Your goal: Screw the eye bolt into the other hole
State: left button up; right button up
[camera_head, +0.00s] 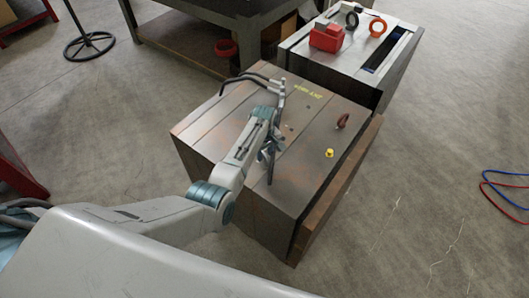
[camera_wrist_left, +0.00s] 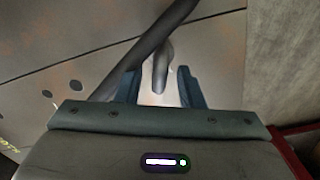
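A dark red eye bolt (camera_head: 343,120) stands near the right edge of the front mould base (camera_head: 225,115). A small yellow piece (camera_head: 329,153) sits on the same top face, nearer to me; I cannot tell whether it is in a hole. My left gripper (camera_head: 269,165) is over the middle of the mould base, left of both, pointing down. In the left wrist view its two fingers (camera_wrist_left: 158,88) are apart, with a dark curved tube end showing between or beyond them; I cannot tell whether they touch it. My right gripper is not in view.
A second mould base (camera_head: 345,60) behind carries a red block (camera_head: 326,38), a black ring (camera_head: 352,20) and an orange ring (camera_head: 377,27). A dark workbench (camera_head: 185,45) stands behind left. Red and blue cables (camera_head: 505,185) lie on the right floor.

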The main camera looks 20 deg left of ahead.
pick_arm(q)
grip_shut()
jog(key=shift+r+m+p, duration=0.2)
jog(key=shift+m+p, duration=0.15)
jog(key=shift+m, duration=0.05)
jog(key=shift+o, duration=1.1)
grip_release()
jog(key=shift+f, duration=0.15)
notch_tip(320, 180, up, 3)
jog(key=shift+f+p, duration=0.1)
jog(key=shift+p, duration=0.85)
jog(key=shift+r, duration=1.1)
